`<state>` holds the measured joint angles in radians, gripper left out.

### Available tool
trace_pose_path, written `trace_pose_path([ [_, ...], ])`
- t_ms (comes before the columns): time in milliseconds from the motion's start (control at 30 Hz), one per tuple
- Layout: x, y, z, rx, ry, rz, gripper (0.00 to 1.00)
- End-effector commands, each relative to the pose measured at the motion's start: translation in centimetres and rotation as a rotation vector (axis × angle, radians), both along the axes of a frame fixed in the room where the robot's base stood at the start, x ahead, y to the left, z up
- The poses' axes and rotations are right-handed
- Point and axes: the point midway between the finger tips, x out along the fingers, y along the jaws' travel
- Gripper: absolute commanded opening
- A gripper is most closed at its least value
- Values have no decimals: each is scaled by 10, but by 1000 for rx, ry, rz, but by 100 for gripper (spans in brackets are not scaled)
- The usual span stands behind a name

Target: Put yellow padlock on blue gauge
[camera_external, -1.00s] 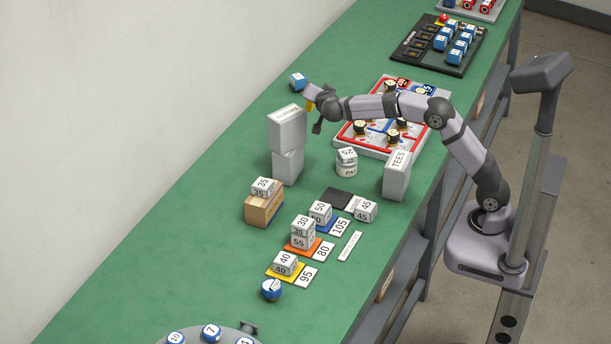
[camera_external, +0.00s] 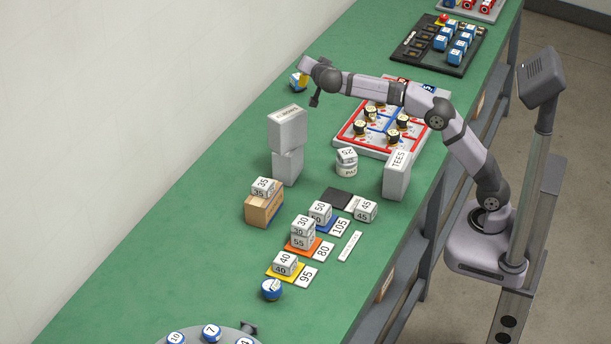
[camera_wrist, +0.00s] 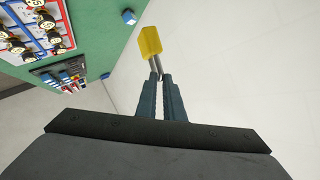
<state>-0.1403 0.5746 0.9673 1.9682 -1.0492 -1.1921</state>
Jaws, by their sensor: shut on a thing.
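A yellow padlock (camera_wrist: 150,42) with a grey shackle is held at the tips of my gripper (camera_wrist: 159,78), which is shut on the shackle.
Tall grey blocks (camera_external: 287,130) stand in front of my gripper. A red-and-white board with several black-and-gold pieces (camera_external: 346,138) lies to the right. A black tray of blue items (camera_external: 411,55) is at the back.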

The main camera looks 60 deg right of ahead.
Motion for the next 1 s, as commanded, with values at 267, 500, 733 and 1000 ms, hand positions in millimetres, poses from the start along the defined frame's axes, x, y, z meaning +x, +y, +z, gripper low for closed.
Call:
trace_pose_path([
  [267,9,89,3,-14,11,139,0],
  [500,2,204,3,-32,25,316,0],
  [733,-25,314,4,-54,36,493,0],
  [1000,-80,434,4,-81,43,700,0],
])
